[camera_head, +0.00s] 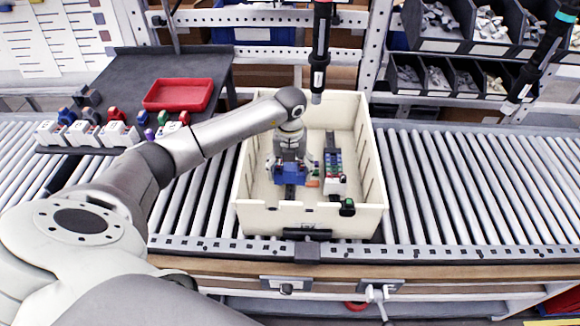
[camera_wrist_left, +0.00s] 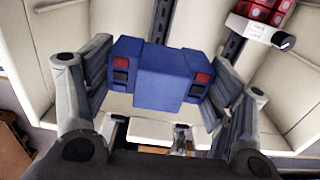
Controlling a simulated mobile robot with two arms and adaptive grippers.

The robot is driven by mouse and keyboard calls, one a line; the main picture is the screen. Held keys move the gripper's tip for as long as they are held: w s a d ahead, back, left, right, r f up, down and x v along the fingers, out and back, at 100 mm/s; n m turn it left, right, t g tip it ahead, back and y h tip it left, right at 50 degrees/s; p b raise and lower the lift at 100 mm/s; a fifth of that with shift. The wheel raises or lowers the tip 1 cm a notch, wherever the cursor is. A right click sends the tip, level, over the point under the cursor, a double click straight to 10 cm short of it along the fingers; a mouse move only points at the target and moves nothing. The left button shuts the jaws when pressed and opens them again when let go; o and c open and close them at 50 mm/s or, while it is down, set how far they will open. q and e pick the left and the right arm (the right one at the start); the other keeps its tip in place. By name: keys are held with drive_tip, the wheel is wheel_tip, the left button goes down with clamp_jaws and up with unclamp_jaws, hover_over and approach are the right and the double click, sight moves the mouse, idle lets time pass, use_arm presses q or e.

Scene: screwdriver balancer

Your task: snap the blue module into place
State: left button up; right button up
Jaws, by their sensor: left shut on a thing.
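The blue module (camera_head: 291,174) is inside the cream crate (camera_head: 250,209), left of the crate's middle. My left gripper (camera_head: 291,163) reaches down into the crate from above and is shut on the module. In the left wrist view the blue module (camera_wrist_left: 160,76) sits between the two fingers of my left gripper (camera_wrist_left: 160,90), with small red and black parts on its face. A dark rail (camera_head: 290,192) runs along the crate floor under the module. I cannot tell whether the module touches the rail. My right gripper is not in view.
A white unit with coloured terminals (camera_head: 335,172) stands in the crate, right of my gripper. A black-and-green part (camera_head: 347,207) is at the front wall. A black hanging screwdriver (camera_head: 320,50) comes down behind. A red tray (camera_head: 178,95) and several modules sit on the left shelf.

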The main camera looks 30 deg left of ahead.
sight(290, 183)
use_arm(q)
wheel_tip(290, 183, down, 6)
drive_tip(key=b, duration=0.3)
drive_tip(key=shift+r, duration=0.2)
wheel_tip(290, 183, down, 3)
drive_tip(key=b, duration=0.2)
drive_tip(key=shift+b, duration=0.35)
drive_tip(key=shift+f+b, duration=0.3)
drive_tip(key=shift+f, duration=0.35)
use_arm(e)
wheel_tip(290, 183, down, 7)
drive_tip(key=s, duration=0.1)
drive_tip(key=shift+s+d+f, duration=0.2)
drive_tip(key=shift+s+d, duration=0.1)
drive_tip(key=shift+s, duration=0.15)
use_arm(q)
drive_tip(key=shift+f+b, duration=0.4)
drive_tip(key=shift+b, duration=0.1)
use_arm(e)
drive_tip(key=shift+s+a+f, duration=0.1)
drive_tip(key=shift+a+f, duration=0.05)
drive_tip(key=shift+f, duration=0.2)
use_arm(q)
drive_tip(key=shift+s+f+b, duration=0.15)
drive_tip(key=shift+f+b, duration=0.15)
drive_tip(key=shift+f, duration=0.1)
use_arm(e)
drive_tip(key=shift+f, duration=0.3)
